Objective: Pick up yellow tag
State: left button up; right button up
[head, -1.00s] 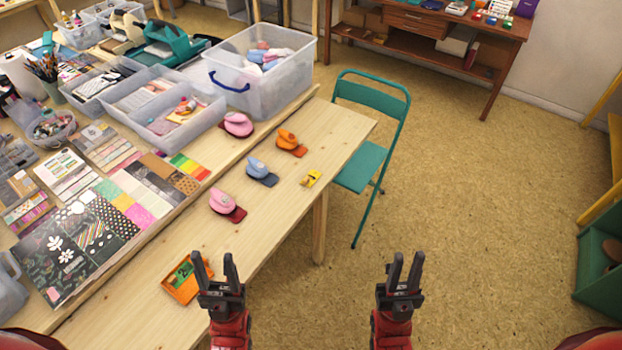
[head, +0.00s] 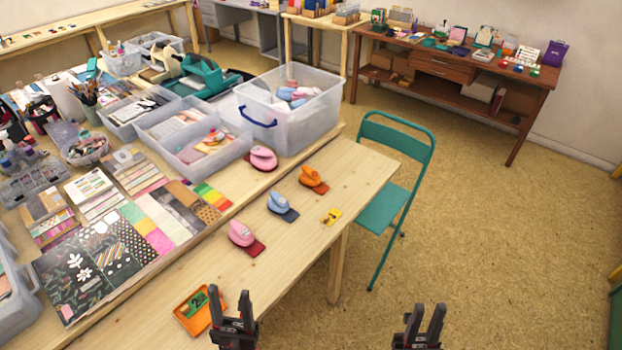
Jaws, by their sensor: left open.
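A small yellow piece (head: 331,216), likely the yellow tag, lies flat on the wooden table near its right edge; fine details are too small to tell. An orange tray (head: 187,322) with a green numbered piece (head: 192,301) lies at the table's front, just left of my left gripper. My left gripper (head: 231,300) is open and empty, pointing up in the picture, well below and left of the yellow piece. My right gripper (head: 425,316) looks open and empty, over the floor area right of the table.
Pink (head: 242,234), blue (head: 278,203) and orange (head: 311,177) punches stand on the table (head: 300,255) near the yellow piece. A clear bin (head: 285,125) stands behind. A teal chair (head: 385,205) is close to the table's right edge. Floor to the right is clear.

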aim_at(332, 216)
jog(key=i+l, duration=0.45)
jog(key=i+l+u, duration=0.15)
jog(key=i+l, duration=0.3)
jog(key=l, duration=0.1)
